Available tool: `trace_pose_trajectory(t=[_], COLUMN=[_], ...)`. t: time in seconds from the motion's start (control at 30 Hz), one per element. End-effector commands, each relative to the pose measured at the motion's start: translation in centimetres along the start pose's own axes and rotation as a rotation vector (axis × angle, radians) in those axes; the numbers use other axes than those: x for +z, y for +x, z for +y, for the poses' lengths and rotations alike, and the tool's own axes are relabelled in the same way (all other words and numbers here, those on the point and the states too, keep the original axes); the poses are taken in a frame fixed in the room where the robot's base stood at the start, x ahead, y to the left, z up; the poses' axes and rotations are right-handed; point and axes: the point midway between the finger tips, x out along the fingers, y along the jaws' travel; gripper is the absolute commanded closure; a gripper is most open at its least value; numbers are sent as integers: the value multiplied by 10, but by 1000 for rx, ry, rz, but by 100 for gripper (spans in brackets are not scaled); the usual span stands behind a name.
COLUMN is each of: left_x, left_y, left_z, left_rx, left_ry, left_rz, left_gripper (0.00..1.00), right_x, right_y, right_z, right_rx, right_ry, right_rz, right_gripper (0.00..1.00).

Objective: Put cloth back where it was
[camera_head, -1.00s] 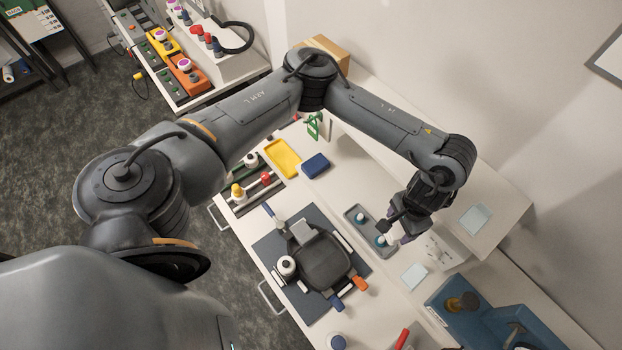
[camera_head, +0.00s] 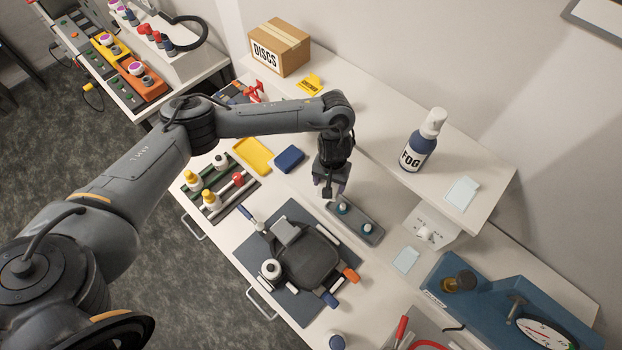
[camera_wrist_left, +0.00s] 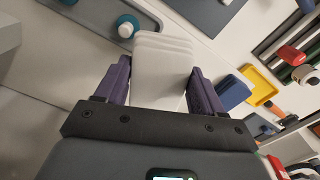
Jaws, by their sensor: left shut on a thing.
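In the left wrist view, my left gripper (camera_wrist_left: 160,88) is shut on a white, layered, folded cloth (camera_wrist_left: 163,58) between its purple fingers. The cloth sticks out past the fingertips. In the head view the same gripper (camera_head: 329,192) hangs above the bench, just behind the far-left end of a grey tray (camera_head: 368,232). The cloth is hidden there behind the gripper and wrist. My right gripper is in neither view.
The grey tray holds teal-based white items (camera_head: 342,207). A dark mat (camera_head: 262,250) with a black device lies in front. A yellow tray (camera_head: 251,155) and blue block (camera_head: 289,158) lie left. A FOG bottle (camera_head: 422,140) and pale blue sheet (camera_head: 462,193) are on the raised shelf.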

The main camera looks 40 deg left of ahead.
Motion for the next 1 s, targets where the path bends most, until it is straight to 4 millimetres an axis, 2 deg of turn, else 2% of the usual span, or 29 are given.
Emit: trace_pose_trajectory(t=[0.03, 0.2, 0.4, 0.67, 0.83, 1.0], left_x=[-5, -23, -37, -41, -40, -41], left_y=[11, 32, 46, 52, 73, 86], left_z=[-11, -39, -61, -68, -68, -68], left_rx=[-2, -2, 0, -1, -1, -1], left_ry=[-7, -5, -2, 2, 0, 1], left_rz=[-2, -1, 0, 0, -3, 0], left_gripper=[60, 60, 60, 60, 60, 60], right_x=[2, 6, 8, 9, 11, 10], right_y=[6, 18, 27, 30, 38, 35], right_z=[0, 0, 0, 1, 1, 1], right_rx=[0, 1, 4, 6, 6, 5], right_ry=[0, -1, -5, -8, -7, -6], right_rz=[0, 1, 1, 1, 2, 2], right_gripper=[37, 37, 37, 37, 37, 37])
